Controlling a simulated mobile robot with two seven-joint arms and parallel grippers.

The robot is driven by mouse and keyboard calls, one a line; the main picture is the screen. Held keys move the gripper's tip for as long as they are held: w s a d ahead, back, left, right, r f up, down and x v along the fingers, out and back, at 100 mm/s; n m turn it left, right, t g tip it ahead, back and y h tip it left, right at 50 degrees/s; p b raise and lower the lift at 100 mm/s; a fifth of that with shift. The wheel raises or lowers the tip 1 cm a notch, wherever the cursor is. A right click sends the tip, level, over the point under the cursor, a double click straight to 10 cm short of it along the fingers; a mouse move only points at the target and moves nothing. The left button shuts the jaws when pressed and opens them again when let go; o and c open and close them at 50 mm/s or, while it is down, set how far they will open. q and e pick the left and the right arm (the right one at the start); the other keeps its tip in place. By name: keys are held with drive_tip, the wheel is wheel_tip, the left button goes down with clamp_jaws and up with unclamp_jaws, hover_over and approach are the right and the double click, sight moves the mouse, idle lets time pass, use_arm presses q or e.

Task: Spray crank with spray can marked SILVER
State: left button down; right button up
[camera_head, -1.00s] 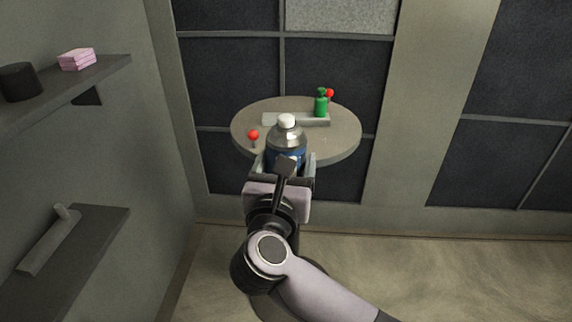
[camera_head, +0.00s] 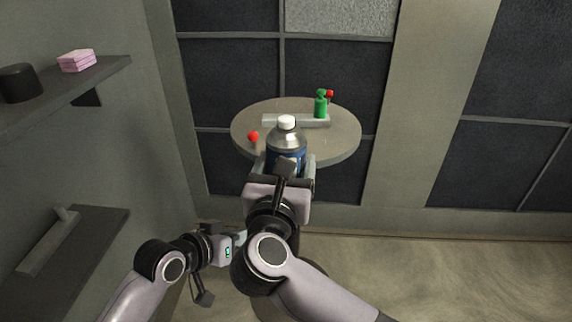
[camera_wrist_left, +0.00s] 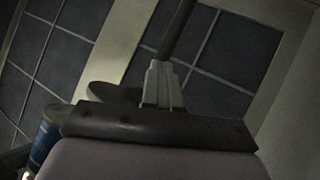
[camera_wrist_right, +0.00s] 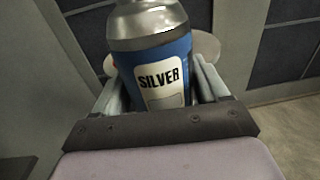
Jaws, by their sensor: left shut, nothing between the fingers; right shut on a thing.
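A spray can (camera_head: 287,158) with a blue body, grey shoulder and white cap stands upright in my right gripper (camera_head: 285,168). The right wrist view shows its label SILVER (camera_wrist_right: 160,78), with the fingers shut around its sides. A grey bar (camera_head: 285,121), which looks like the crank, lies on the round table (camera_head: 345,140) beyond the can. A green piece (camera_head: 320,104) with a red part is at its right end. My left gripper (camera_wrist_left: 162,88) is shut and empty. In the head view it is low, left of my right arm, its tips partly hidden.
A red knob (camera_head: 253,136) stands at the table's left edge. Two wall shelves are on the left: the upper holds a dark cylinder (camera_head: 18,82) and a pink stack (camera_head: 77,60), the lower a grey bar with a peg (camera_head: 50,240). Floor at right is clear.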

use_arm(q)
drive_tip(key=w+d+r+m+g+h, duration=0.15)
drive_tip(key=w+r, duration=0.25)
drive_tip(key=r, duration=0.5)
drive_tip(key=w+d+r+m+g, duration=0.1)
drive_tip(key=w+d+r+m, duration=0.15)
drive_tip(key=r, duration=0.65)
drive_tip(key=s+d+r+m+g, duration=0.1)
drive_tip(key=r, duration=0.5)
drive_tip(key=s+d+r+m+g, duration=0.1)
drive_tip(key=s+d+r+m, duration=0.1)
drive_tip(key=r, duration=0.4)
drive_tip(key=s+d+r+m+g, duration=0.1)
drive_tip(key=s+d+r+m, duration=0.1)
drive_tip(key=r, duration=0.5)
drive_tip(key=shift+s+r+y, duration=0.1)
drive_tip(key=shift+s+y, duration=0.15)
drive_tip(key=shift+m+g, duration=0.25)
drive_tip(key=shift+m, duration=0.15)
drive_tip(key=shift+s+f, duration=0.15)
drive_tip(key=shift+f, duration=1.3)
drive_tip(key=shift+s+f, duration=0.15)
drive_tip(key=shift+f, duration=1.25)
drive_tip(key=shift+f, duration=0.15)
